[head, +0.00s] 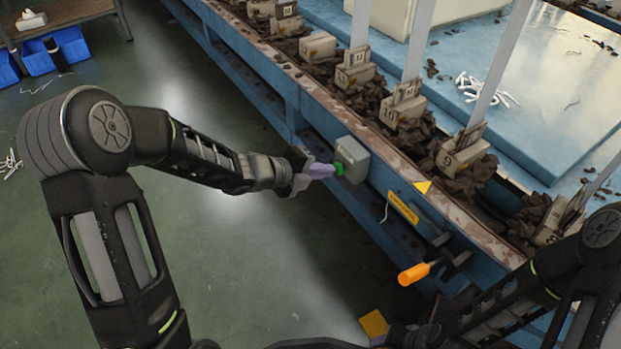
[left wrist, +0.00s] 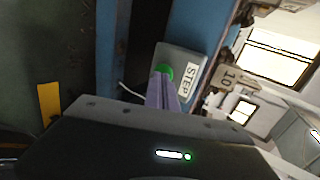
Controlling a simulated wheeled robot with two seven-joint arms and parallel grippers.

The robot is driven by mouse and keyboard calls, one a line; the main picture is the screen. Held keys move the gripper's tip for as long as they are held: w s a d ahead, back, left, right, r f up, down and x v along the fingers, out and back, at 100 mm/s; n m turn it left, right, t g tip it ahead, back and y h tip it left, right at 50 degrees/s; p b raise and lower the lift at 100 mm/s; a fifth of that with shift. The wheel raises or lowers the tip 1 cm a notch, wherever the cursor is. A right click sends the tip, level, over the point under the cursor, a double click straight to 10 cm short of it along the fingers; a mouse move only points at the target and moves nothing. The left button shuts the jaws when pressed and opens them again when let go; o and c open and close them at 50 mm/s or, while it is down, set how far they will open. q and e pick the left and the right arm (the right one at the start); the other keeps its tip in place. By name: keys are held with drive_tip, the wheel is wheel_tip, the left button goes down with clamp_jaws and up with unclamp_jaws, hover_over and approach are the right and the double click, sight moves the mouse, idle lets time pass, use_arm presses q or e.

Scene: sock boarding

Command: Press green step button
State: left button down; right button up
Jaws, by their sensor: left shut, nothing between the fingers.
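The green step button (head: 339,169) sticks out of a grey box (head: 352,155) on the blue side of the long bench. In the left wrist view the green button (left wrist: 165,70) shows beside a white STEP label (left wrist: 188,80) on the box (left wrist: 178,56). My left gripper (head: 330,171) is shut and empty, with its pale purple fingertips at the button. In the left wrist view the fingers (left wrist: 162,90) overlap the button's lower part; I cannot tell whether it is pressed in. My right gripper (head: 385,333) is at the bottom, partly hidden, its jaws unclear.
An orange-handled lever (head: 413,273) juts from the bench front below a yellow label (head: 403,207). Numbered blocks (head: 402,111) stand among dark chunks along the bench edge (head: 395,168). Blue bins (head: 55,50) stand at the upper left.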

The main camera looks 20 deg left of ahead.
use_arm(q)
drive_tip(key=shift+w+d, duration=0.15)
drive_tip(key=shift+w, duration=0.05)
